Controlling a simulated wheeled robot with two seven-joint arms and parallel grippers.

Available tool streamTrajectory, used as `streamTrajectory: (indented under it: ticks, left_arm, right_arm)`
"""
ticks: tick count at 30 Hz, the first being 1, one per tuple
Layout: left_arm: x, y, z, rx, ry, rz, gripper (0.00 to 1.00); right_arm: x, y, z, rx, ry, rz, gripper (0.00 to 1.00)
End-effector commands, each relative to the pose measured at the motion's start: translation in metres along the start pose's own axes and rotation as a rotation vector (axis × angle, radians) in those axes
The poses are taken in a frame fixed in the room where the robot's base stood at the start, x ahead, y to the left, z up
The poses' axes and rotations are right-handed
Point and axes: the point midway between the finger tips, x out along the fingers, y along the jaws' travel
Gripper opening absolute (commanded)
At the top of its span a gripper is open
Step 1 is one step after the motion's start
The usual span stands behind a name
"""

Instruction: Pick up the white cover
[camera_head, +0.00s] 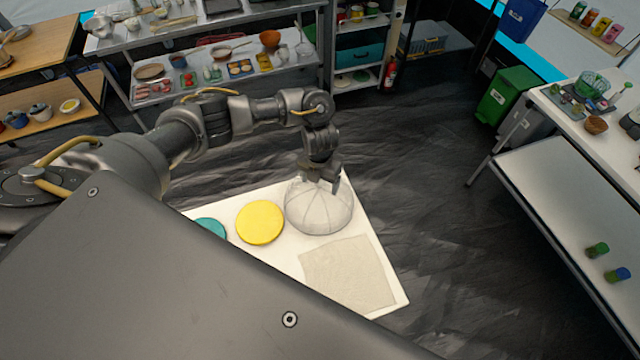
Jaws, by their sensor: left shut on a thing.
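The white cover (318,212) is a pale, see-through ribbed dome near the back right of a white tabletop (285,262). My left gripper (321,183) comes down from above and is shut on the top of the cover. The fingers hide part of its top. I cannot tell whether the cover's rim touches the tabletop or is slightly above it. My right gripper is not in view.
A yellow disc (260,222) lies left of the cover, with a teal round thing (211,228) beyond it. A beige cloth (348,274) lies in front. Dark floor (440,220) is clear to the right, up to a long side table (570,195).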

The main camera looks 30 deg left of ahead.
Motion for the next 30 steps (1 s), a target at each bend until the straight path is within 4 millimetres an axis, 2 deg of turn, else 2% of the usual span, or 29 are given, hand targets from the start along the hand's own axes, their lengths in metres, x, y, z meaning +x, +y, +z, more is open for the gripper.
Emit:
streamTrajectory:
  ticks: [3,8,16,24,30]
  left_arm:
    - [-0.011,0.0,0.002,0.002,-0.006,0.001,0.44]
    - [-0.036,0.003,0.0,0.003,-0.008,0.001,0.44]
    - [-0.093,0.022,-0.046,0.005,-0.008,0.001,0.44]
    - [-0.113,0.044,-0.098,0.001,-0.006,0.0,0.44]
    - [-0.124,0.053,-0.12,0.001,-0.004,-0.001,0.44]
  right_arm:
    - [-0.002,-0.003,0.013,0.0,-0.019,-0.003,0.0]
    - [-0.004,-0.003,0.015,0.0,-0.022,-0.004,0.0]
    - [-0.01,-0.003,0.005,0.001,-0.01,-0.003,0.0]
    - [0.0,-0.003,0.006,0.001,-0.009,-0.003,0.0]
    - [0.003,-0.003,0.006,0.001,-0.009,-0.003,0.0]
